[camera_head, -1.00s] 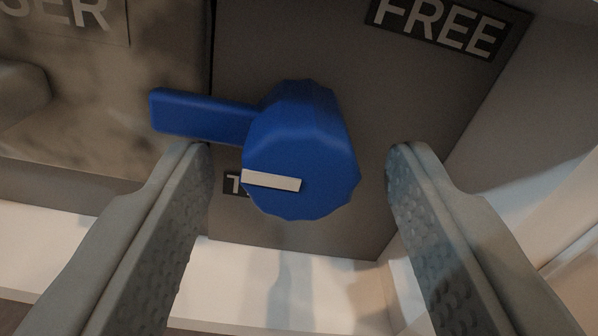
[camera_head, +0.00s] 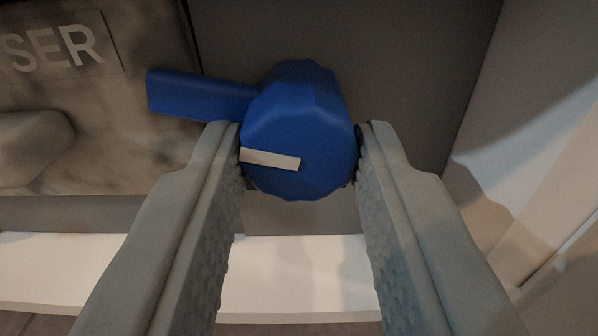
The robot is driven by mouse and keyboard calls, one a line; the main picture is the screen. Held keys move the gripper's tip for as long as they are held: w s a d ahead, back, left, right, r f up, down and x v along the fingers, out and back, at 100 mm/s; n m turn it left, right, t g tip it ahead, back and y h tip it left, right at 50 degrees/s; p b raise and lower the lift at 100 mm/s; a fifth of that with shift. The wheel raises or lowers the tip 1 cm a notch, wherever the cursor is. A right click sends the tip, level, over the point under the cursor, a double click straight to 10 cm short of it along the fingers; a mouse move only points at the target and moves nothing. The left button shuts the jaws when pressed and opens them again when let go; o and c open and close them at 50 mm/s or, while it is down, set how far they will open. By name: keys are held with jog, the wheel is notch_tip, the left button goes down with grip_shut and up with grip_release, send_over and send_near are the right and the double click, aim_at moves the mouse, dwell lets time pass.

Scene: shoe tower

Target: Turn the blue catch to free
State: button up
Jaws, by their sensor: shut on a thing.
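The blue catch (camera_head: 305,135) is a faceted knob with a flat arm (camera_head: 195,95) reaching to the left, over the edge of the grey door beside it. A white mark (camera_head: 270,159) on the knob's face points left. My gripper (camera_head: 298,140) is shut on the knob, one finger on its left side below the arm and one on its right side. The dark plate behind the knob shows no readable label now; the FREE label is out of view.
A mottled grey door (camera_head: 90,120) with letters ending in "SER" (camera_head: 55,50) and a rounded handle (camera_head: 35,138) is at the left. A pale side wall (camera_head: 535,150) stands at the right. A white ledge (camera_head: 290,280) runs below.

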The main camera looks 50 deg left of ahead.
jog(key=m, duration=0.3)
jog(key=shift+m, duration=2.2)
jog(key=o, duration=1)
jog(key=shift+s, duration=0.1)
jog(key=v, duration=1.7)
jog(key=shift+s+d+r, duration=0.1)
jog(key=shift+s+d, duration=0.05)
